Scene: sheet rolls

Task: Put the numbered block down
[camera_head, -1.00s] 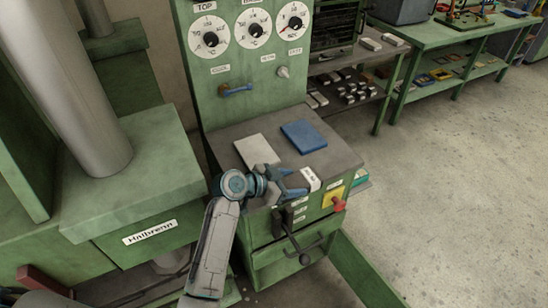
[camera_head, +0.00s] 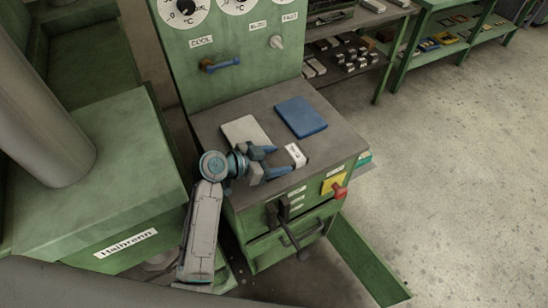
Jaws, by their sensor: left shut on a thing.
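The numbered block (camera_head: 297,154) is a small white piece with a dark mark too small to read. It is at the fingertips of my left gripper (camera_head: 280,160), whose blue fingers are shut on it. The block is over the front part of the dark grey top (camera_head: 337,153) of the green cabinet. I cannot tell whether the block touches that top. My right gripper is not in view.
A blue pad (camera_head: 301,117) and a pale grey pad (camera_head: 245,131) lie on the cabinet top behind the block. A red knob (camera_head: 339,191) and a black lever (camera_head: 289,232) stick out at the cabinet's front. A green panel with dials (camera_head: 228,45) rises behind.

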